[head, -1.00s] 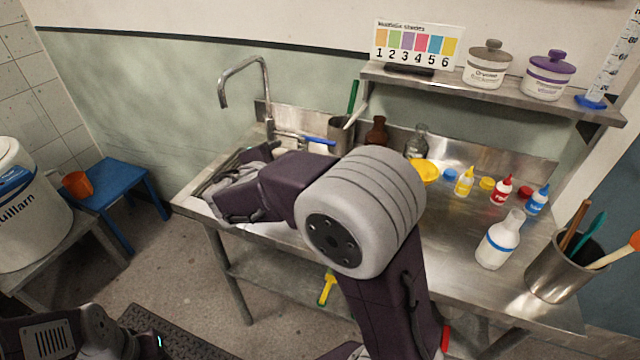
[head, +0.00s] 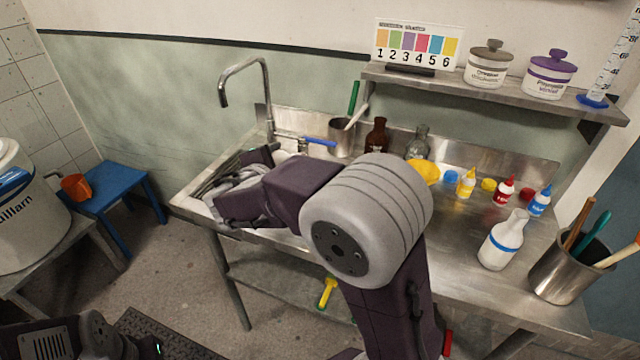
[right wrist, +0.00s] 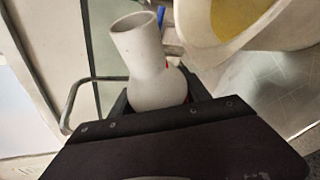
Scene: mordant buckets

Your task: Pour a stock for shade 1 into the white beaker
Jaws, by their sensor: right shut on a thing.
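My right gripper (right wrist: 157,92) is shut on a white bottle (right wrist: 148,68) with a narrow neck, seen in the right wrist view. A small red patch shows beside its body. The bottle's mouth points up and slightly left. A white vessel (right wrist: 197,20) with yellow inside, likely the white beaker, stands at the upper right of that view, apart from the bottle's mouth. My left gripper is out of view.
A white bottle with a blue band (head: 501,243) and a steel tool pot (head: 556,277) stand at the counter's right. Small yellow (head: 466,184), red (head: 504,191) and blue (head: 540,201) bottles stand behind. A tap (head: 267,95) rises behind the sink.

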